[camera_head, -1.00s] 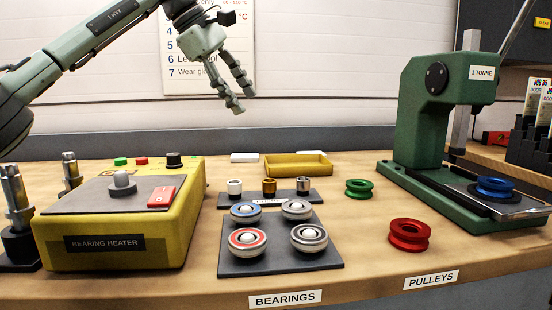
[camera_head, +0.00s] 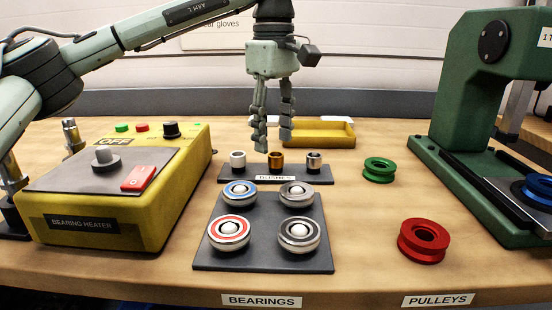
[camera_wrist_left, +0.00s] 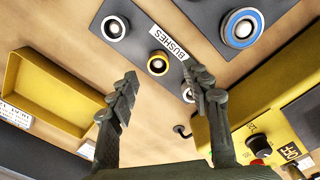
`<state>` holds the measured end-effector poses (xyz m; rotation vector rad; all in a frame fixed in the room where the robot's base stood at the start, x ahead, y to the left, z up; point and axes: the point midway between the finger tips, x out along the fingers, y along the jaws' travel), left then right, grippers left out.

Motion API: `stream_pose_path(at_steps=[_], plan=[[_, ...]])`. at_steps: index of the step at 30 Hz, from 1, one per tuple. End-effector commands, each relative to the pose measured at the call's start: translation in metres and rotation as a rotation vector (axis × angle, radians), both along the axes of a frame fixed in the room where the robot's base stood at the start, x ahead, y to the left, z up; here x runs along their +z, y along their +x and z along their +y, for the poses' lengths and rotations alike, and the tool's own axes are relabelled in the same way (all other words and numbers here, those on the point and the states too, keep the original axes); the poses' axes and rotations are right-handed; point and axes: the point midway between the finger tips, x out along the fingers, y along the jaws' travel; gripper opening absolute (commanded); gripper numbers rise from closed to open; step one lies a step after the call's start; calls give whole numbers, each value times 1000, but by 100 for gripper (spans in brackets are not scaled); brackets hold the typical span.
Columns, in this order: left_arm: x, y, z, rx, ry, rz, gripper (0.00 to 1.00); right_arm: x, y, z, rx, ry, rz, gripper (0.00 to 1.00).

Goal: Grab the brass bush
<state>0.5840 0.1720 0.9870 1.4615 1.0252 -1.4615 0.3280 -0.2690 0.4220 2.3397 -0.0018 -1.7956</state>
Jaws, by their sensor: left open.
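The brass bush (camera_head: 276,162) stands upright in the middle of the bushes holder (camera_head: 240,179), between a white bush (camera_head: 238,160) on the left and a dark steel bush (camera_head: 313,161) on the right. My left gripper (camera_head: 272,141) points down, open and empty, with its fingertips just above and behind the brass bush in the head view. In the left wrist view the brass bush (camera_wrist_left: 157,63) shows end-on, between the two spread fingers (camera_wrist_left: 162,82) and clear of them. The white bush there is partly hidden by a finger. My right gripper is not in view.
A yellow tray (camera_head: 318,142) lies behind the bushes. The bearing heater (camera_head: 165,225) stands left, and a bearings plate (camera_head: 262,262) lies in front. Green (camera_head: 379,169) and red (camera_head: 424,240) pulleys and the green press (camera_head: 458,100) are to the right.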

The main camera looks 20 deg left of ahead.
Motion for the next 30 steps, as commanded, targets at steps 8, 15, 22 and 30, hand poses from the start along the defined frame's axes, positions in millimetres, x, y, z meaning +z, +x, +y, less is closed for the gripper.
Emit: stream_pose_path(at_steps=[8,15,22,30], plan=[[-30,1,1,0,-1,-1,49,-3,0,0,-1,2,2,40],[-31,1,1,0,-2,-2,45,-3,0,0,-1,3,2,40],[-31,1,1,0,-2,-2,16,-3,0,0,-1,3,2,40],[-30,1,1,0,-2,-2,0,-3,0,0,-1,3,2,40]])
